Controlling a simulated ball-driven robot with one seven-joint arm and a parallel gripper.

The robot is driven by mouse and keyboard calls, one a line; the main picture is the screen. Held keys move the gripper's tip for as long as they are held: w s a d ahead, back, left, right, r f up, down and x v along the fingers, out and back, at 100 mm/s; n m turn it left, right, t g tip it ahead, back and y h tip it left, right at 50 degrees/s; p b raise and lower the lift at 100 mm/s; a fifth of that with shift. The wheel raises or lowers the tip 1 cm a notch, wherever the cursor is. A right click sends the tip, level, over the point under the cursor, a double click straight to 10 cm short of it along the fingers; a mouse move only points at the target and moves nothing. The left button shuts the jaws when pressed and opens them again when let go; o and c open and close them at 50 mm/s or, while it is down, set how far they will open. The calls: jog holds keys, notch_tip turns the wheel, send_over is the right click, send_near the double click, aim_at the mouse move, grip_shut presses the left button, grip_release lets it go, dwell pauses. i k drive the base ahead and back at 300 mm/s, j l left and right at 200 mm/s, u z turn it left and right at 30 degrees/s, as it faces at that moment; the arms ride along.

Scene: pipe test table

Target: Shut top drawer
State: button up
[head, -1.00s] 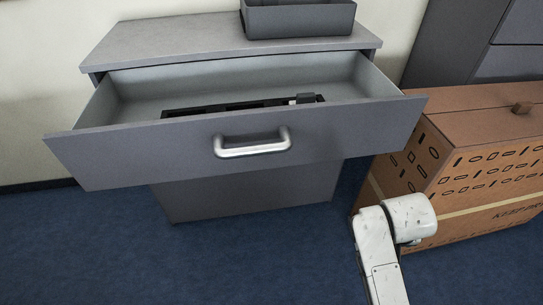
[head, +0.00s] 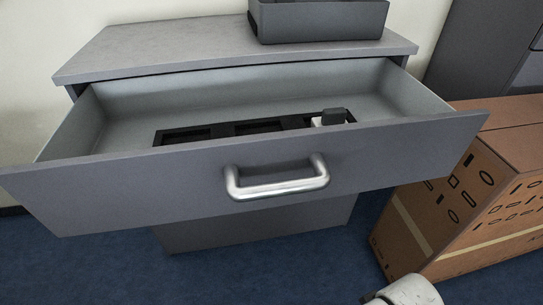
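The top drawer (head: 180,188) of a grey cabinet (head: 130,52) is pulled well out toward me. Its silver bar handle (head: 277,187) is in the middle of the drawer front. Inside the drawer lies a dark tray (head: 222,131) with compartments, and a small white and black item (head: 331,118) sits at its right end. My gripper is out of view; only a white rounded part of my arm shows at the bottom edge, right of centre, below the drawer front and apart from it.
A dark grey open bin (head: 318,20) stands on the cabinet top. A brown cardboard box (head: 455,200) with printed marks is on the blue floor (head: 90,270) to the right, close to the drawer's right end. A dark cabinet (head: 480,45) stands at the back right.

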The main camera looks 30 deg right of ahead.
aim_at(132, 153)
jog(key=i, duration=0.55)
jog(key=k+l+u, duration=0.5)
jog(key=u, duration=0.2)
